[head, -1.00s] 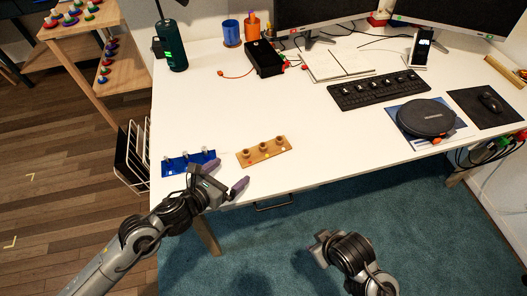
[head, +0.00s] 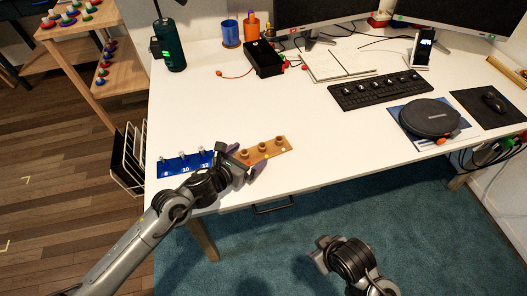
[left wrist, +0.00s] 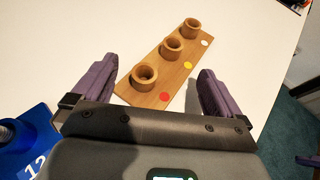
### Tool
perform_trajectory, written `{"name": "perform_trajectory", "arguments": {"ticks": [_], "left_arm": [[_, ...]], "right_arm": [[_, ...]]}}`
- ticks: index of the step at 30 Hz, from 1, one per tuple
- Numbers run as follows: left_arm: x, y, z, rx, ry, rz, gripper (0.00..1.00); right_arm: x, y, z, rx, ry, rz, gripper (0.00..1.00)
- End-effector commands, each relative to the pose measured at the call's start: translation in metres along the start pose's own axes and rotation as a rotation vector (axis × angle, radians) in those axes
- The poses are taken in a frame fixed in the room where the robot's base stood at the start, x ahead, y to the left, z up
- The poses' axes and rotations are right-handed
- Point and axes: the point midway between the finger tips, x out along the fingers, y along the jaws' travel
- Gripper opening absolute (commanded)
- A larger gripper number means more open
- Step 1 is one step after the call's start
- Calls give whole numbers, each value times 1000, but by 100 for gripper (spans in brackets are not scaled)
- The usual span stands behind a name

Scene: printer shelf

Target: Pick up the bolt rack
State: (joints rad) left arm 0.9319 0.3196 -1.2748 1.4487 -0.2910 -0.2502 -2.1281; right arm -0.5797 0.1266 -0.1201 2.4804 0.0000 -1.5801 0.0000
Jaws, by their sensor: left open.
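A blue rack (head: 176,168) with upright metal bolts and white numbers lies near the desk's left front corner. Its corner also shows at lower left in the left wrist view (left wrist: 28,150). To its right lies a wooden board (head: 268,150) with three round wooden cups and coloured dots. My left gripper (head: 240,158) is open over the board's near end. In the left wrist view, its purple fingers stand either side of the board (left wrist: 166,75), with nothing gripped. The arm hides the blue rack's right end. My right gripper (head: 318,252) is low over the carpet, its jaws unclear.
The white desk (head: 240,105) is clear behind both racks. A black keyboard (head: 380,91), a round black case (head: 430,117) and a notebook (head: 338,65) lie farther right and back. A green cylinder (head: 171,47) stands at the back left. A wire rack (head: 130,155) is beside the desk.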

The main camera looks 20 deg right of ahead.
Motion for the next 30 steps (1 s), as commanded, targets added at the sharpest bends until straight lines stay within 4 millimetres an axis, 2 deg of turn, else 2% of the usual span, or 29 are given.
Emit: {"name": "perform_trajectory", "arguments": {"ticks": [9, 27, 29, 30], "left_arm": [[4, 0, 1, 1, 0, 0, 100], [4, 0, -2, 0, 5, -1, 8], [4, 0, -2, 1, 5, -1, 0], [4, 0, -3, 0, 6, -1, 0]], "right_arm": [[1, 0, 0, 1, 0, 0, 42], [1, -2, 0, 10, 1, -8, 42], [1, -2, 0, 9, 1, -8, 42], [1, -2, 0, 9, 0, -8, 42]]}}
